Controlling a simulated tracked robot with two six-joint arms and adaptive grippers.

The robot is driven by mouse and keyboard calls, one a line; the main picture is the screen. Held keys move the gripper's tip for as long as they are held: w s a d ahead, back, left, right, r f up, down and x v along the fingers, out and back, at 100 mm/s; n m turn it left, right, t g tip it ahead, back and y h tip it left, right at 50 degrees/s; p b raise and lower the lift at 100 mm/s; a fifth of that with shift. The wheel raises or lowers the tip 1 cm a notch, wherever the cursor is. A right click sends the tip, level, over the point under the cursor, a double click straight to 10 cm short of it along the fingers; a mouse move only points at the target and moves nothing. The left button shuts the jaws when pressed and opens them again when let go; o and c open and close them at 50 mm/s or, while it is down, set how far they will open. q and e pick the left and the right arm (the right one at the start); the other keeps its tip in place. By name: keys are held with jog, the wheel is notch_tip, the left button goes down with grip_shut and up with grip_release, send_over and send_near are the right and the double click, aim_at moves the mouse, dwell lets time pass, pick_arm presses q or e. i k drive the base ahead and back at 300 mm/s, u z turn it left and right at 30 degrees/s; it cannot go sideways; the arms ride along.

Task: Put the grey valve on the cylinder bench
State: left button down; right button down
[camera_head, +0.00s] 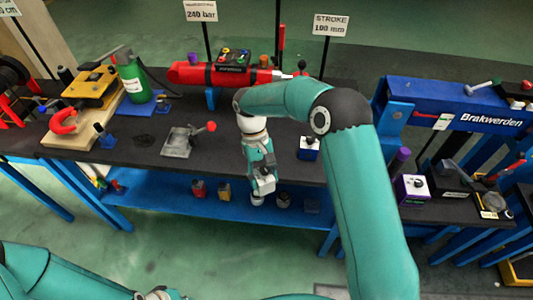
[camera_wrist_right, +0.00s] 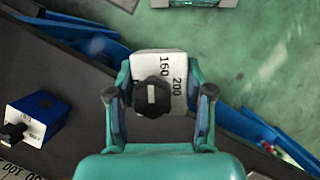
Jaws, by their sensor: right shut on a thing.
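My right gripper (camera_head: 262,182) hangs in front of the dark bench top's front edge in the head view. In the right wrist view the gripper (camera_wrist_right: 160,92) is shut on the grey valve (camera_wrist_right: 174,66), a pale grey block with a black knob and the numbers 160 and 200. In the head view the valve is small and hard to separate from the fingers. The bench (camera_head: 95,166) has a black top, blue legs and a red cylinder (camera_head: 215,75) along its back. My left gripper (camera_head: 158,294) barely shows at the bottom edge; its fingers are unclear.
A blue valve with a white face (camera_head: 309,143) stands right of my gripper; it also shows in the wrist view (camera_wrist_right: 38,116). A grey vise-like tool (camera_head: 181,142) lies left. Bare bench top lies between them. Several small blocks sit on the blue lower shelf (camera_head: 160,199).

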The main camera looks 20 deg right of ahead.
aim_at(281, 149)
jog(key=k, duration=1.3)
jog(key=z, duration=0.2)
jog(key=i, duration=2.1)
jog(key=u, duration=0.2)
